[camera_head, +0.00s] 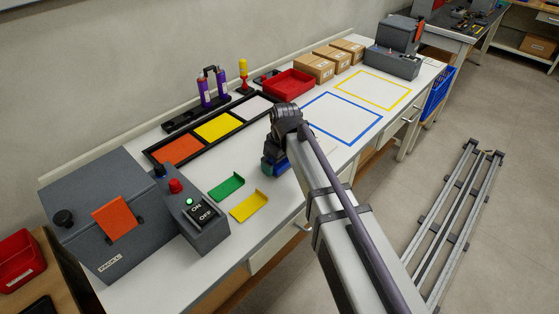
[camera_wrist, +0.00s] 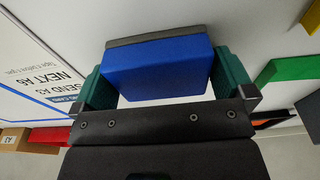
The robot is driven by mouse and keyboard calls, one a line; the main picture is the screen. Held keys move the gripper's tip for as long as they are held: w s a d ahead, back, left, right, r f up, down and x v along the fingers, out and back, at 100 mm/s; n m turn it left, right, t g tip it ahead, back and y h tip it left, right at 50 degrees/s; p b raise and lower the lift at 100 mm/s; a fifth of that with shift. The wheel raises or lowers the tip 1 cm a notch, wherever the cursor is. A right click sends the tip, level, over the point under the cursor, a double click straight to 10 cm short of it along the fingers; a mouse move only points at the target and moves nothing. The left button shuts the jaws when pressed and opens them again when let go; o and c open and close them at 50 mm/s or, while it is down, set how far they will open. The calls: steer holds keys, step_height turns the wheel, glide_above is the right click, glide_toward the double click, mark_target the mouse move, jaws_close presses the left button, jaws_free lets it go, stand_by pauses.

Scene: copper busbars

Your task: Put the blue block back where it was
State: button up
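The blue block (camera_wrist: 158,68) sits between the two green finger pads of my gripper (camera_wrist: 163,88) in the wrist view, and both pads appear to touch its sides. A grey strip (camera_wrist: 155,37) runs along the block's upper edge. In the head view my gripper (camera_head: 274,163) is low at the white table's front part, right of the green and yellow pieces. Only a small part of the blue block (camera_head: 282,169) shows there, beside the fingers. I cannot tell whether the block touches the table.
A green bracket (camera_head: 227,188) and a yellow bracket (camera_head: 249,206) lie left of my gripper. Behind are a black tray with orange, yellow and white panels (camera_head: 218,126) and a red bin (camera_head: 288,85). Blue (camera_head: 369,134) and yellow (camera_head: 400,101) outlined areas look empty. A grey switch box (camera_head: 198,218) stands left.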

mark_target(283, 161)
step_height(283, 161, up, 12)
steer(key=s+d+p, duration=0.1)
steer(key=p, duration=1.1)
steer(key=shift+r, duration=0.2)
steer(key=s+d+r+m+p, duration=0.1)
steer(key=s+d+m, duration=0.3)
steer(key=s+d, duration=0.4)
steer(key=s+d+r+m+g+h+p, duration=0.1)
steer(key=s+d+r+m+p, duration=0.1)
steer(key=s+d+m, duration=0.3)
steer(key=shift+s+d+r+m+p, duration=0.3)
steer(key=shift+s+d+p, duration=0.2)
steer(key=shift+s+d, duration=1.45)
